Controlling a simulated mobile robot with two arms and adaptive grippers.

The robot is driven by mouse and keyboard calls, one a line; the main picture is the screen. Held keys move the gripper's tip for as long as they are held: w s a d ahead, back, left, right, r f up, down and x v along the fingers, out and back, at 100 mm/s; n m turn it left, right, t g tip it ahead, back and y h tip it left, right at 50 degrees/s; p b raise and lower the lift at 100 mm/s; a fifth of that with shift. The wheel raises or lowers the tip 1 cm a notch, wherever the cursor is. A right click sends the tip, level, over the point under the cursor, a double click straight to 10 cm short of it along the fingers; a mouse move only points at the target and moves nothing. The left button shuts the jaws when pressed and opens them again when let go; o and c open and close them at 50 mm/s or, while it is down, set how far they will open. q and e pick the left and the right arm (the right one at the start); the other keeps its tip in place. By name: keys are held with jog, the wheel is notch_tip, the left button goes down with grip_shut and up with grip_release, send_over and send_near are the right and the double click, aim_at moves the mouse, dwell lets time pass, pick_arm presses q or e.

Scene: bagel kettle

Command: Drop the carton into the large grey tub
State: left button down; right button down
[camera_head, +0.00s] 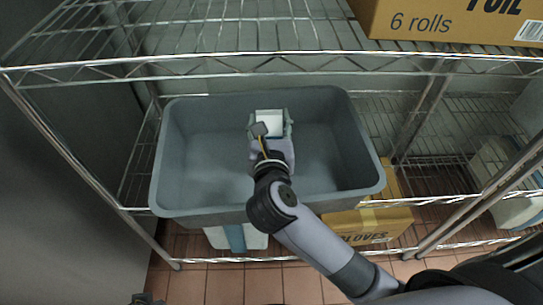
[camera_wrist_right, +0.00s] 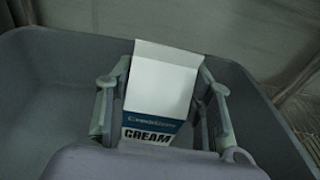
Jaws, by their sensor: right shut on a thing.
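The carton (camera_head: 268,122) is white with a blue band, and the right wrist view shows the word CREAM on it (camera_wrist_right: 160,90). My right gripper (camera_head: 270,128) is shut on the carton, with one finger on each side of it in the right wrist view (camera_wrist_right: 161,105). The large grey tub (camera_head: 200,212) sits on a wire shelf and looks empty. The gripper and carton are over the tub's middle, towards its back wall. I cannot tell their height above its floor. A small dark part at the bottom left edge may be my left gripper (camera_head: 147,299).
A wire shelf (camera_head: 230,35) runs above the tub and holds a foil box (camera_head: 440,22). A gloves box (camera_head: 375,222) and a white and blue container (camera_head: 235,238) are lower down. Another pale container (camera_head: 505,180) stands at the right. Metal posts flank the tub.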

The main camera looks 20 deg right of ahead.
jog(key=shift+r, duration=0.1)
jog(key=c, duration=0.7)
grip_release()
jog(key=shift+s+a, duration=0.1)
jog(key=shift+s, duration=0.1)
jog(key=v, duration=0.7)
jog(key=shift+s, duration=0.1)
